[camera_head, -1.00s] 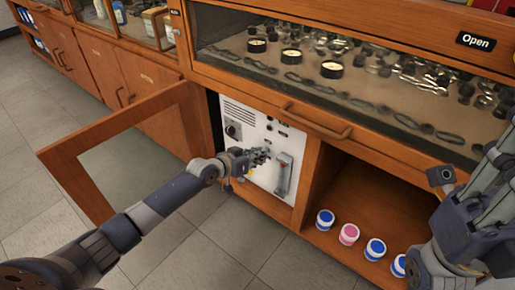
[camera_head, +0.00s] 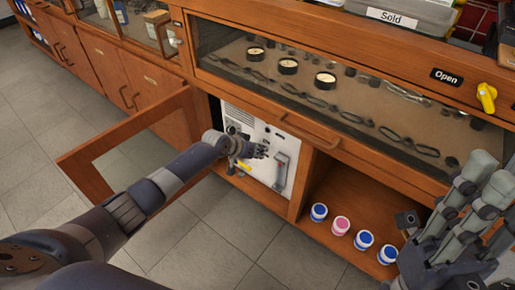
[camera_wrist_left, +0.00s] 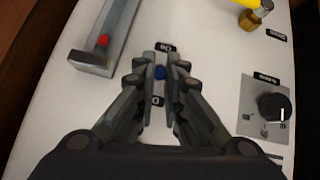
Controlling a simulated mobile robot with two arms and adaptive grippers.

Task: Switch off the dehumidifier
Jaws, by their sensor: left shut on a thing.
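The dehumidifier appears to be the white panel unit (camera_head: 262,178) inside the open lower cabinet. My left gripper (camera_head: 262,151) reaches its front from the left. In the left wrist view the gripper (camera_wrist_left: 161,62) is shut on a small blue switch (camera_wrist_left: 160,73), with black labels above and below it. The fingers hide the sides of the switch. To its right is a black dial (camera_wrist_left: 273,107); to its left is a grey bar with a red dot (camera_wrist_left: 92,45). My right gripper (camera_head: 465,205) is at the right edge, away from the panel; its jaw opening is unclear.
An open wooden door (camera_head: 85,180) with a glass pane stands left of my left arm. Right of the unit, an open shelf (camera_head: 325,232) holds blue and pink lidded jars (camera_head: 341,225). Above is a glass-fronted case (camera_head: 340,105). A yellow knob (camera_head: 486,97) is at upper right.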

